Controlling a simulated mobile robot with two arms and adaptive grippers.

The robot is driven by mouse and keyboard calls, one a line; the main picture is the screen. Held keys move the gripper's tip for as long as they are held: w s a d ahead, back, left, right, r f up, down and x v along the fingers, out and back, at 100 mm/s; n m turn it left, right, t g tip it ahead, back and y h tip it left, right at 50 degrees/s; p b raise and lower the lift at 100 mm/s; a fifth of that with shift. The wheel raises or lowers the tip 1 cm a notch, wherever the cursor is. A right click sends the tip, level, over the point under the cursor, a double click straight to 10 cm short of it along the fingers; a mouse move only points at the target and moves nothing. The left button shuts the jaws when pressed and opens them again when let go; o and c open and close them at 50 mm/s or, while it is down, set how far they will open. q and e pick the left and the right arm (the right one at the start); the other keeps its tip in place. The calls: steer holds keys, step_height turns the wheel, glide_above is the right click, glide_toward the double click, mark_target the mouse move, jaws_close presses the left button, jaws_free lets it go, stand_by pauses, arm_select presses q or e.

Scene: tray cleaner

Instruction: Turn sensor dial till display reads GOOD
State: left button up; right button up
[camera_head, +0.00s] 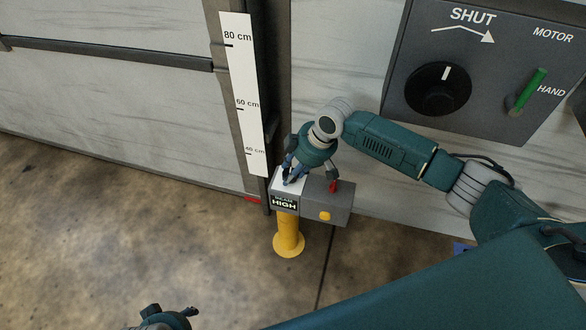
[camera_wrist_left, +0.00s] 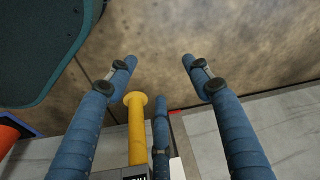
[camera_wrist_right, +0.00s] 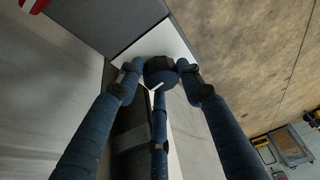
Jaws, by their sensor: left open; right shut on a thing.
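The sensor box (camera_head: 338,205) is grey and sits on a yellow post (camera_head: 289,235). Its display (camera_head: 285,203) reads "BEAM HIGH". My right gripper (camera_head: 290,177) is over the white top panel of the box, and its fingers hide the dial in the head view. In the right wrist view the dark round dial (camera_wrist_right: 161,70) with a white mark stands between the fingertips, which are shut on it. My left gripper (camera_head: 170,312) is open and empty at the bottom edge of the head view, apart from the box. The left wrist view shows the yellow post (camera_wrist_left: 137,130) between its spread fingers.
A yellow button (camera_head: 325,216) is on the box front and a red part (camera_head: 335,187) on its top. A height scale (camera_head: 246,100) stands behind. A wall panel (camera_head: 490,65) carries a black knob (camera_head: 438,89) and green lever (camera_head: 530,87). Floor at left is clear.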

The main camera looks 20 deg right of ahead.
steer(key=shift+w+a+r+n+y, duration=0.15)
steer(key=shift+a+r+n+y, duration=0.15)
steer(key=shift+n, duration=0.4)
steer(key=shift+f+n+g, duration=0.1)
steer(key=shift+n+g, duration=0.4)
steer(key=shift+n, duration=0.6)
arm_select(q)
step_height(320, 180, down, 2)
steer(key=shift+s+f, duration=0.1)
steer(key=shift+f, duration=0.1)
arm_select(e)
steer(key=shift+w+a+n+y, duration=0.1)
steer(key=shift+n+y, duration=0.2)
arm_select(q)
steer(key=shift+r, duration=0.1)
arm_select(e)
steer(key=shift+g, duration=0.3)
steer(key=o, duration=1.1)
arm_select(q)
steer(key=shift+a, duration=0.1)
steer(key=shift+s, duration=0.1)
arm_select(e)
steer(key=shift+d+f, duration=0.1)
steer(key=shift+d, duration=0.1)
